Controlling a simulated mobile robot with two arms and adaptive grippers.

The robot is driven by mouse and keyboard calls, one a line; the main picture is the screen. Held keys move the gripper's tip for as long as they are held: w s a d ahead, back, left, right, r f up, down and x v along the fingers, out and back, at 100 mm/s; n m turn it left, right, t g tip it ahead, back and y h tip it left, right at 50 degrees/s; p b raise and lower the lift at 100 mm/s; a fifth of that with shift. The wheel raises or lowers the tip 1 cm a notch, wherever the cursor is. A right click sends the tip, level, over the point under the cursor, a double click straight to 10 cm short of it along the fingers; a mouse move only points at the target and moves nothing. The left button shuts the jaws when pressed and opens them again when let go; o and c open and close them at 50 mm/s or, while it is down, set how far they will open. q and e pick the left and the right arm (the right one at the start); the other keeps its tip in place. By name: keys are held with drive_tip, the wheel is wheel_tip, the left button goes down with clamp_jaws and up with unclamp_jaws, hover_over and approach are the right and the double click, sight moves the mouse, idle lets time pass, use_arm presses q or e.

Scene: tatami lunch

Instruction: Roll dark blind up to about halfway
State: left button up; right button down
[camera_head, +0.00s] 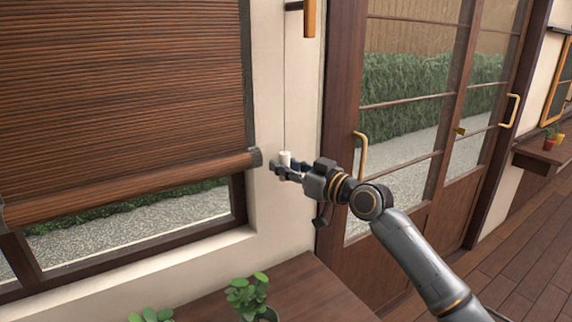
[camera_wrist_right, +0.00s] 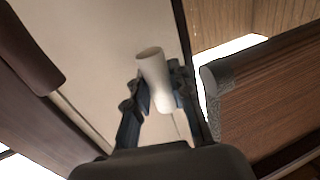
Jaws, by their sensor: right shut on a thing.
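The dark blind (camera_head: 120,90) hangs over the window at left in the head view, with a strip of glass bare below its bottom bar (camera_head: 140,187). A thin pull cord (camera_head: 285,90) runs down the wall to a small white pull (camera_head: 285,158). My right gripper (camera_head: 284,168) is shut on this pull, just right of the bar's end. In the right wrist view, the white pull (camera_wrist_right: 156,82) stands between the fingers (camera_wrist_right: 160,92), and the end of the blind (camera_wrist_right: 250,95) shows at right. My left gripper is not in view.
A wooden sliding door with a yellow handle (camera_head: 360,155) stands right of my right gripper. A shelf with small pots (camera_head: 550,145) is at far right.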

sight(286, 180)
wheel_tip(286, 180, down, 4)
drive_tip(key=shift+r+b, duration=0.15)
drive_tip(key=shift+b, duration=0.8)
drive_tip(key=shift+f, duration=0.2)
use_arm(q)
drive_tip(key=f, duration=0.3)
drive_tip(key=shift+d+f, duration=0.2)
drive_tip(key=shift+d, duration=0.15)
use_arm(e)
drive_tip(key=c, duration=1.1)
unclamp_jaws()
drive_tip(key=shift+r, duration=0.1)
drive_tip(key=shift+c, duration=0.2)
drive_tip(key=shift+s+d+r, duration=0.1)
drive_tip(key=shift+d, duration=0.05)
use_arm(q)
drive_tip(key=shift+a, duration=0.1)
use_arm(e)
drive_tip(key=v, duration=1.1)
drive_tip(key=shift+s+d, duration=0.25)
drive_tip(key=shift+d, duration=0.05)
